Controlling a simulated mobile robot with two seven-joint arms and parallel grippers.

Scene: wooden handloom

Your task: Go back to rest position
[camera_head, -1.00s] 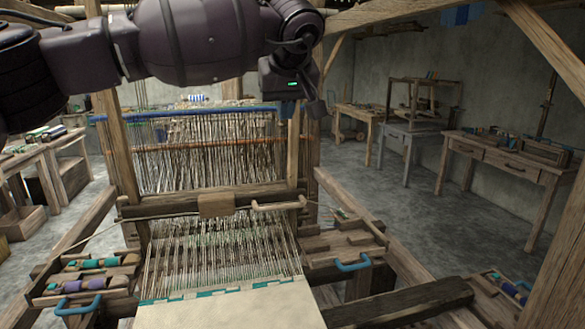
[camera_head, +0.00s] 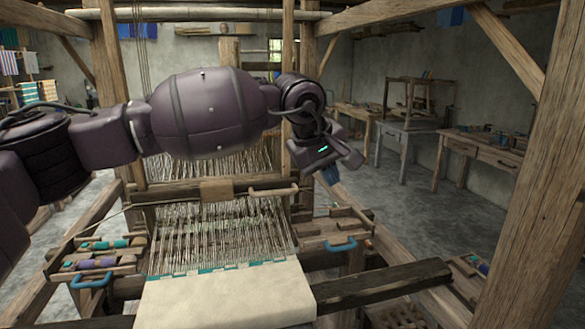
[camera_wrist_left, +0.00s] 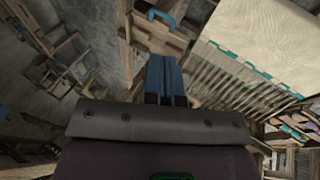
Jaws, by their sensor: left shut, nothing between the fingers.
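My left arm comes in from the left of the head view and reaches across in front of the loom's upper part. My left gripper (camera_head: 330,174) hangs at the arm's end, right of the warp threads, partly hidden by the wrist. In the left wrist view its blue fingers (camera_wrist_left: 164,78) are together with nothing between them. The loom's cream cloth (camera_head: 225,296) lies at the front, and it also shows at the upper right of the left wrist view (camera_wrist_left: 262,35). My right gripper is not in view.
A right shuttle tray with a blue handle (camera_head: 341,245) sits beside the warp; a left tray with a blue handle (camera_head: 90,281) holds spools. A wooden post (camera_head: 545,170) stands at the right. Work tables (camera_head: 480,152) line the far wall. Grey floor lies between.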

